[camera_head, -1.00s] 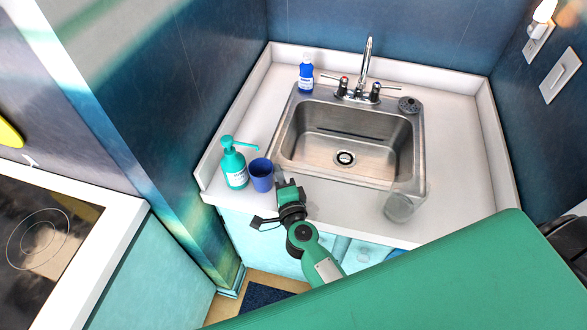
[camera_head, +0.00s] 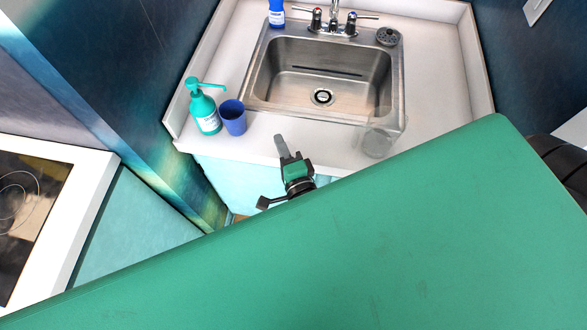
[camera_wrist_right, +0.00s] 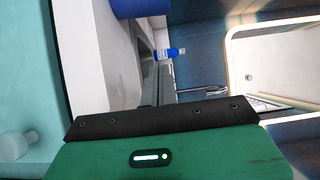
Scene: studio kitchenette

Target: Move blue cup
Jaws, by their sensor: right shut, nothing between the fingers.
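The blue cup (camera_head: 232,118) stands upright on the counter's front left part, just right of the teal soap dispenser (camera_head: 207,113). The cup (camera_wrist_right: 140,8) also shows at the top of the right wrist view, cut by the frame edge. My right gripper (camera_head: 281,146) is at the counter's front edge, to the right of the cup and nearer to me, with a clear gap between them. It is shut and empty. My left gripper is not in view.
The steel sink (camera_head: 322,72) lies behind the gripper. A clear glass (camera_head: 377,143) stands at the counter's front right. A blue bottle (camera_head: 276,13) and the faucet (camera_head: 333,18) are at the back. A white-topped stove unit (camera_head: 75,160) is at left.

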